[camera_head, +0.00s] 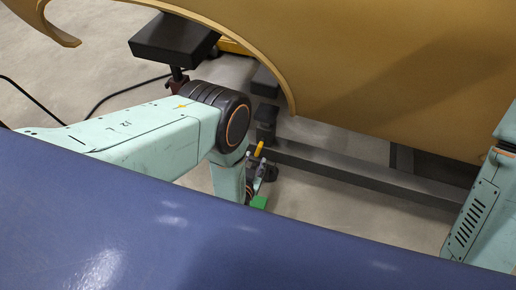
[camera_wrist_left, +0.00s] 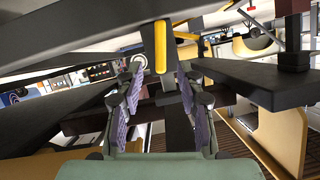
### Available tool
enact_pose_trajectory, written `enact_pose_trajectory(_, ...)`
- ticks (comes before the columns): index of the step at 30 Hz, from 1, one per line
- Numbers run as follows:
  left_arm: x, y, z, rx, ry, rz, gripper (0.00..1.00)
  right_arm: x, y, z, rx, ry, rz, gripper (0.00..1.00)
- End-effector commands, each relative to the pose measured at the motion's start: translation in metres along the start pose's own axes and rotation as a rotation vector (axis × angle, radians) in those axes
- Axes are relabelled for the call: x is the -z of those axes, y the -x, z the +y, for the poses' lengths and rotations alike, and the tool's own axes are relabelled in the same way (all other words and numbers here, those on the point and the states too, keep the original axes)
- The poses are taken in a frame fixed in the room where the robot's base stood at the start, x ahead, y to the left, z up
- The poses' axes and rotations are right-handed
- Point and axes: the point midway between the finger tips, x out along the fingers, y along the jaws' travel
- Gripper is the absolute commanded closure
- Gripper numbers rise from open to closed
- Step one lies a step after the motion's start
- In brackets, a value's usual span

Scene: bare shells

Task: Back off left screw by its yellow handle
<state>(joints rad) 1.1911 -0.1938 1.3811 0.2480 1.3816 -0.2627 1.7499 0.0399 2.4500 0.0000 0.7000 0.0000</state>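The yellow handle (camera_head: 259,149) is a small upright bar near the dark frame beam in the head view. In the left wrist view the yellow handle (camera_wrist_left: 160,47) hangs in the top middle, its lower end between the two fingertips in the picture. My left gripper (camera_wrist_left: 160,70) is open, with a gap on each side of the handle. I cannot tell whether the handle is within the fingers' depth. In the head view my left gripper (camera_head: 260,172) is small and partly hidden by my arm, close to the handle. The screw's body is not clear. My right gripper is out of view.
A large ochre shell (camera_head: 400,70) overhangs the dark beam (camera_head: 360,173). A dark pad (camera_head: 173,40) on a post stands behind my left arm. A blue curved surface (camera_head: 180,235) fills the front. A black cable (camera_head: 120,92) lies on the grey floor.

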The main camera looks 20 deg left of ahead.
Motion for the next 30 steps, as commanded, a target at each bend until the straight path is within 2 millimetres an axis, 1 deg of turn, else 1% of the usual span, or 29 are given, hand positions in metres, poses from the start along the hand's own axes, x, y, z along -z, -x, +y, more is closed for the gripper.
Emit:
enact_pose_trajectory(4,-0.001,-0.013,-0.001,0.003,-0.007,0.005,0.62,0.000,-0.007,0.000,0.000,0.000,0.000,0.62)
enact_pose_trajectory(12,-0.003,-0.053,-0.002,0.005,-0.005,0.003,0.62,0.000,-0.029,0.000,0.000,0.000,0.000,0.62)
enact_pose_trajectory(16,-0.002,-0.067,-0.002,0.005,-0.004,0.002,0.62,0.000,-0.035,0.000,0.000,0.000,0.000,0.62)
enact_pose_trajectory(21,-0.001,-0.076,-0.002,0.004,-0.004,0.001,0.62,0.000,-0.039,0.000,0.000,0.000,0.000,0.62)
enact_pose_trajectory(30,0.000,-0.077,-0.002,0.004,-0.004,0.001,0.63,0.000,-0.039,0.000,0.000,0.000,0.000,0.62)
